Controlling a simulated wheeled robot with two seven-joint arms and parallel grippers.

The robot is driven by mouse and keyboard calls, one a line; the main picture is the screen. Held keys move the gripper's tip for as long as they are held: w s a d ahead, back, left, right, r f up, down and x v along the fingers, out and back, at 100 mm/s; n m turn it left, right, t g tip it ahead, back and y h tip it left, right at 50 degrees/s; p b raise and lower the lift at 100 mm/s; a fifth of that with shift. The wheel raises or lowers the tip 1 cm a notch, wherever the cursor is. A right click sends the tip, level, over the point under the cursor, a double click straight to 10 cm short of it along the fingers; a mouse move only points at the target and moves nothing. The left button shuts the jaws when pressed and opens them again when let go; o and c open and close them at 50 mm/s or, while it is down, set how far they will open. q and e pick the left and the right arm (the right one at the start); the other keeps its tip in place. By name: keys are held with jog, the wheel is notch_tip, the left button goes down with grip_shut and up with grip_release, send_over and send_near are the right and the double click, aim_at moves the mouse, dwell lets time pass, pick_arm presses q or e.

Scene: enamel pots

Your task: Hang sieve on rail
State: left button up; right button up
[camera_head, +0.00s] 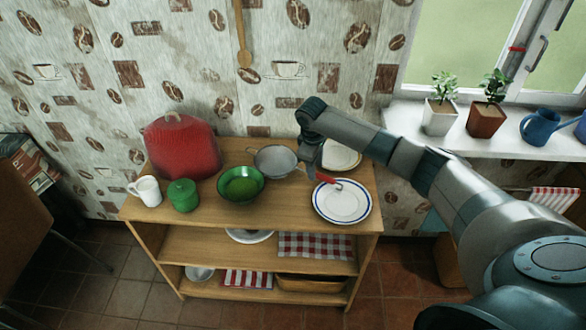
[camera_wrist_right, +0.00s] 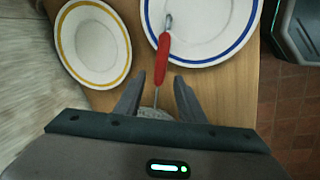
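The sieve (camera_head: 274,160) rests on the top board of a wooden shelf, its grey bowl at the back and its red handle (camera_head: 323,179) pointing to the front right, near the plates. In the right wrist view the red handle (camera_wrist_right: 166,62) lies over the blue-rimmed plate, and its thin metal shaft runs back between my fingers. My right gripper (camera_head: 311,170) is over the handle side of the sieve. Its fingers (camera_wrist_right: 159,78) are spread, with gaps on both sides of the shaft. Part of the bowl is hidden by the gripper. My left gripper is out of view. No hanging rail for the sieve is clearly visible.
A blue-rimmed plate (camera_head: 342,207) and a yellow-rimmed plate (camera_head: 343,153) are near the gripper. A green bowl (camera_head: 240,185), green pot (camera_head: 183,195), white mug (camera_head: 147,190) and red pot (camera_head: 182,146) stand left. A wooden spoon (camera_head: 241,38) hangs on the wall. Potted plants line the windowsill.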

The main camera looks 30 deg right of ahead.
jog(key=shift+d+f+p, duration=0.1)
jog(key=shift+f+p, duration=0.25)
jog(key=shift+f, duration=0.1)
jog(key=p+x, duration=0.1)
jog(key=x, duration=0.2)
jog(key=shift+w+d+f, duration=0.1)
jog(key=shift+w+f, duration=0.05)
jog(key=shift+f, duration=0.5)
jog(key=shift+c, duration=0.2)
grip_shut()
